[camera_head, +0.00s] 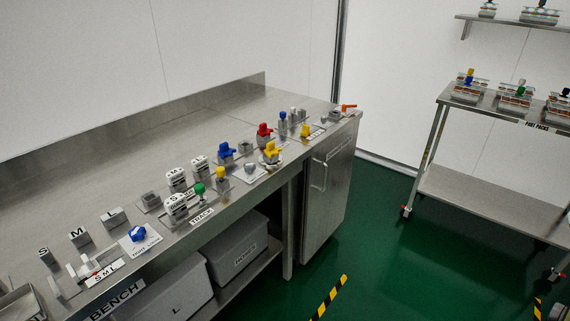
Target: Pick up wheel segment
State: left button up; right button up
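I cannot tell which thing is the wheel segment; no part in view is clearly one. The steel workbench (150,137) carries several small fixtures and coloured parts along its front edge. Among them are a blue knob on a plate (138,233), a green-topped piece (199,189), a yellow piece (271,150), a blue piece (225,150) and a red piece (264,131). White-labelled grey blocks (176,205) stand near the track label. Neither of my grippers is in view.
Grey bins (236,256) sit under the bench, beside a steel cabinet (327,195). A wheeled rack (480,193) at right holds several part packs (468,88). A wall shelf (510,22) is above it. Green floor (390,270) between bench and rack is clear, with striped tape (329,298).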

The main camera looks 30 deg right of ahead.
aim_at(271, 151)
jog(key=z, duration=0.45)
jog(key=i, duration=0.85)
jog(key=z, duration=0.15)
